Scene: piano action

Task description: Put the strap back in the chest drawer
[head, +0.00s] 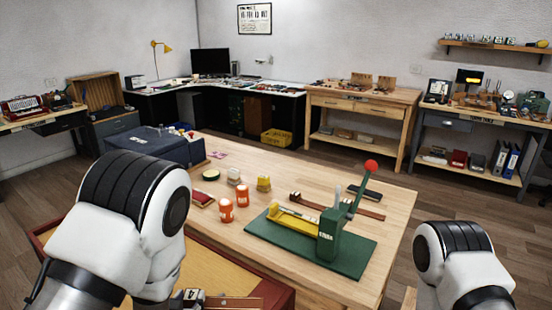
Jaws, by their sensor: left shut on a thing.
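A long, flat brown piece (360,210) that looks like the strap lies on the wooden table, behind the green press. A low red-edged piece with a tan top (48,232) stands at the table's near left, mostly behind my left arm. It may be the chest; I cannot make out its drawer. My left gripper (190,299) is at the bottom edge, largely cut off, beside a piece marked 4 and a brown strip (235,302). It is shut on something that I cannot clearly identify. My right gripper is out of view; only my right arm shows.
On the wooden table (265,170) stand a green press (327,235) with a red-knobbed lever, two orange containers (226,210), a yellow item (263,184) and a red flat item (203,198). A dark blue case (150,145) sits at its left end. The table's right end is mostly clear.

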